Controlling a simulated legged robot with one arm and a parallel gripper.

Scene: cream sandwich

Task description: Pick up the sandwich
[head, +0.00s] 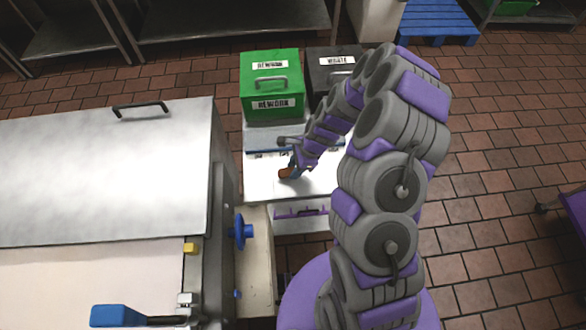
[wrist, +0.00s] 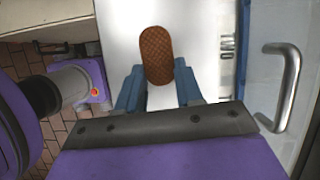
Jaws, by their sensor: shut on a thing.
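The sandwich (wrist: 156,55) is a brown, oval, waffle-patterned piece in the wrist view. It sits between the two blue fingers of my gripper (wrist: 158,85), which is shut on it. In the head view the sandwich (head: 285,173) shows as a small brown shape at the tip of my gripper (head: 291,171), over the white surface (head: 262,185). I cannot tell whether it touches that surface or is raised above it.
A green bin (head: 270,100) labelled rework and a dark bin (head: 322,66) labelled waste stand behind the white surface. A large metal machine with a lid (head: 100,170) is on the left. A metal handle (wrist: 286,85) is at the right in the wrist view. Open tiled floor lies right.

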